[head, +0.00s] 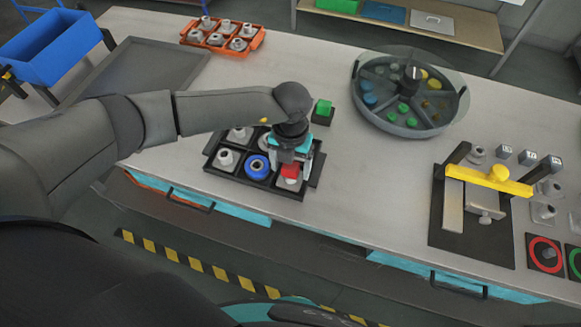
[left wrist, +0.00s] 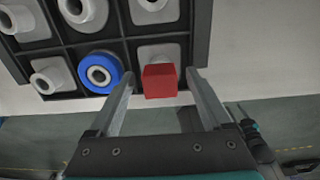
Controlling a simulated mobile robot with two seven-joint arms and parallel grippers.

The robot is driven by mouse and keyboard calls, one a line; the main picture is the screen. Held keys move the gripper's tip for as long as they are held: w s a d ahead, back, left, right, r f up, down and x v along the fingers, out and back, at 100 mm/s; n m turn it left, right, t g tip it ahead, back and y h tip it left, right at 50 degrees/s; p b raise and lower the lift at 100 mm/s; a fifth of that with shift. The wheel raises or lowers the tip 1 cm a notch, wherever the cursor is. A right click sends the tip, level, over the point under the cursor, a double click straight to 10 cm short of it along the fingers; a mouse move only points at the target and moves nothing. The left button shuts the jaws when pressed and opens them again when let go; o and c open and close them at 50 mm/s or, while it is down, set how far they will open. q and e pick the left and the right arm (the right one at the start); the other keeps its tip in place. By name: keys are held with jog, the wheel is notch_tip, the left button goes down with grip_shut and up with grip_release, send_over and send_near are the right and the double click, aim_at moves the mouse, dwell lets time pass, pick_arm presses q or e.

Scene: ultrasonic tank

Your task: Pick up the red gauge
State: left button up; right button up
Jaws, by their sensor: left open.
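The red gauge (head: 291,171) is a small red block at the front right corner of the black compartment tray (head: 222,178). It also shows in the left wrist view (left wrist: 160,81), overlapping a grey part in the corner compartment. I cannot tell whether it rests on that part. My left gripper (head: 291,177) points down over this corner. Its fingers are open, one on each side of the red gauge, with gaps visible in the left wrist view (left wrist: 160,74). My right gripper is not in view.
A blue ring part (head: 257,167) sits in the neighbouring compartment, and grey fittings fill others. A green block on a dark base (head: 323,110) stands behind the tray. A round divided tank (head: 410,92) and a yellow-barred fixture (head: 488,181) are to the right. Bare table lies between.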

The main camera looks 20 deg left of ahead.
pick_arm(q)
grip_shut()
dwell(0.6)
